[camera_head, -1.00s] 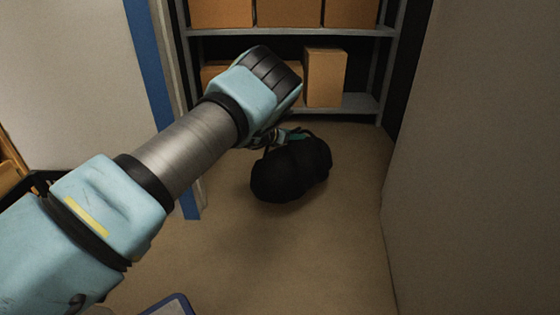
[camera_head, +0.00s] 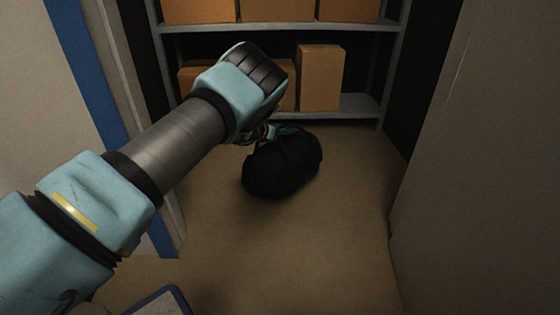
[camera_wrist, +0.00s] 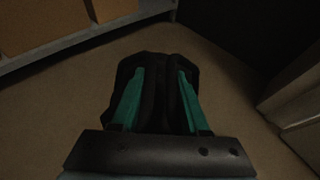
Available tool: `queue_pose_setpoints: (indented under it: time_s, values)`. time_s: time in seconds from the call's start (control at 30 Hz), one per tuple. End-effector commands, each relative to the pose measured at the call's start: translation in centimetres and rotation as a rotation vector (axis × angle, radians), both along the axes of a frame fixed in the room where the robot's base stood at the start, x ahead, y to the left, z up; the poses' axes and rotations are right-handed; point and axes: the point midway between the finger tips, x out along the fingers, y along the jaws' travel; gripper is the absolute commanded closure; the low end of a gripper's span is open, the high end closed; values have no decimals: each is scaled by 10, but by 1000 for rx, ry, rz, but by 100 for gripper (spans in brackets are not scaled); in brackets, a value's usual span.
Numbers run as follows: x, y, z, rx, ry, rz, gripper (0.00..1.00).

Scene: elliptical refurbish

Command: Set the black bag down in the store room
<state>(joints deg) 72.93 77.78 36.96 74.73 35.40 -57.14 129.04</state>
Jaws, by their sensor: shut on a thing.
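The black bag (camera_head: 284,166) hangs or rests at the end of my arm, in front of the shelving in the head view. I cannot tell whether its underside touches the floor. My gripper (camera_head: 272,133) is at the top of the bag, partly hidden behind my wrist. In the wrist view, the teal fingers of my gripper (camera_wrist: 157,100) reach down over the black bag (camera_wrist: 155,66). The gripper is shut on the bag; the exact grip point is dark and hard to make out.
A metal shelf unit (camera_head: 355,104) with cardboard boxes (camera_head: 320,78) stands at the back. A blue door frame edge (camera_head: 88,75) is close on the left, and a plain wall (camera_head: 465,170) is on the right. The floor (camera_head: 300,240) between them is clear.

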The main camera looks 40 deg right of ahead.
Motion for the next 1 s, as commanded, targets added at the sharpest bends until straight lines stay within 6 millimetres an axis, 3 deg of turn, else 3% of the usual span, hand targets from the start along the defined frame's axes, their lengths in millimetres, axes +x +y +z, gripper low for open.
queue_pose_setpoints:
  time_s: [0.1, 0.33, 0.6, 0.97, 1.0]
  values:
    - [0, -2, -19, -6, -2, -2, 100]
    - [0, -2, -35, -6, -2, -1, 100]
    - [1, -1, -73, -6, -2, -2, 100]
    - [0, -2, -75, -7, -2, -2, 100]
    - [0, 0, -77, -2, -1, 0, 52]
